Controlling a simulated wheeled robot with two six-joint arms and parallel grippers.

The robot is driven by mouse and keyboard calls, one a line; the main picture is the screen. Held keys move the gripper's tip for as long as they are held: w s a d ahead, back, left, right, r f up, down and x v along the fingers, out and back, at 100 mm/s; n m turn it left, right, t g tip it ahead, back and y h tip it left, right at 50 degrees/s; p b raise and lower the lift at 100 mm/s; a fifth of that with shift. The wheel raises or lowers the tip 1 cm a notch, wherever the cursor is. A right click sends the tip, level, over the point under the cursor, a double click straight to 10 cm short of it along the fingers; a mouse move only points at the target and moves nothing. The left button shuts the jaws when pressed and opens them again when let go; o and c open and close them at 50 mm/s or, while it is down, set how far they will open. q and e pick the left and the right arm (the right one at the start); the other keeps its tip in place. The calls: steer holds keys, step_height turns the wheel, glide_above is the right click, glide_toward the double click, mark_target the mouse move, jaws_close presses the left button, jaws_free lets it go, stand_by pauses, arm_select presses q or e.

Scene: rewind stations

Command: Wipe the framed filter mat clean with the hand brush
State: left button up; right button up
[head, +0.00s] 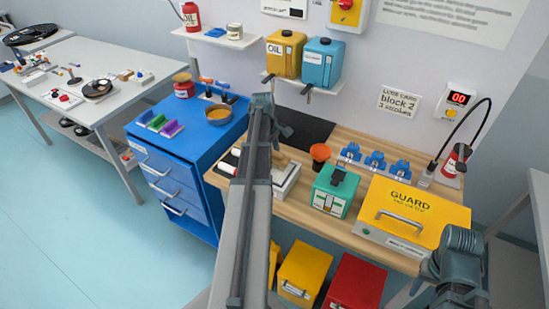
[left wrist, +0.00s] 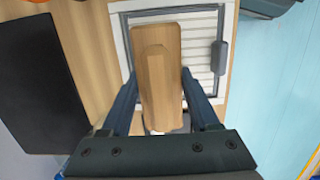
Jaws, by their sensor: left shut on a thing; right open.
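The framed filter mat (left wrist: 228,20) shows in the left wrist view as pale slats inside a light frame, with a dark line and a dark block along its right side. In the head view the mat (head: 290,182) lies on the wooden bench, partly hidden by my left arm. My left gripper (left wrist: 160,88) is shut on the wooden hand brush (left wrist: 157,65), which is over the mat. The bristles are hidden, so contact cannot be told. In the head view my left gripper (head: 272,128) is above the mat. My right gripper (head: 455,285) is open at the lower right, apart from the mat.
A black panel (left wrist: 42,85) lies beside the mat. A teal box (head: 335,192), an orange funnel-like thing (head: 320,152) and the yellow guard (head: 410,205) stand to the right on the bench. A blue drawer cabinet (head: 180,180) stands at the left.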

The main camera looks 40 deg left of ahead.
mark_target(279, 161)
arm_select(q)
steer(key=shift+s+a, duration=0.25)
steer(key=shift+a, duration=0.5)
steer(key=shift+s+a, duration=0.2)
steer(key=shift+a, duration=0.55)
steer(key=shift+w+d, duration=0.25)
steer(key=shift+d, duration=0.6)
steer(key=shift+w+d, duration=0.25)
steer(key=shift+d, duration=0.55)
steer(key=shift+d, duration=0.1)
steer(key=shift+w+d, duration=0.25)
steer(key=shift+d, duration=0.5)
steer(key=shift+w+d, duration=0.2)
steer(key=shift+d, duration=0.55)
steer(key=shift+w+d, duration=0.2)
steer(key=shift+d, duration=0.6)
steer(key=shift+w+d, duration=0.2)
steer(key=shift+d, duration=0.6)
steer(key=shift+s+d, duration=0.15)
steer(key=shift+s, duration=0.2)
steer(key=shift+s+a+f, duration=0.1)
steer(key=shift+s+a, duration=0.2)
steer(key=shift+a, duration=0.55)
steer(key=shift+s+a, duration=0.25)
steer(key=shift+a, duration=0.6)
steer(key=shift+a, duration=0.1)
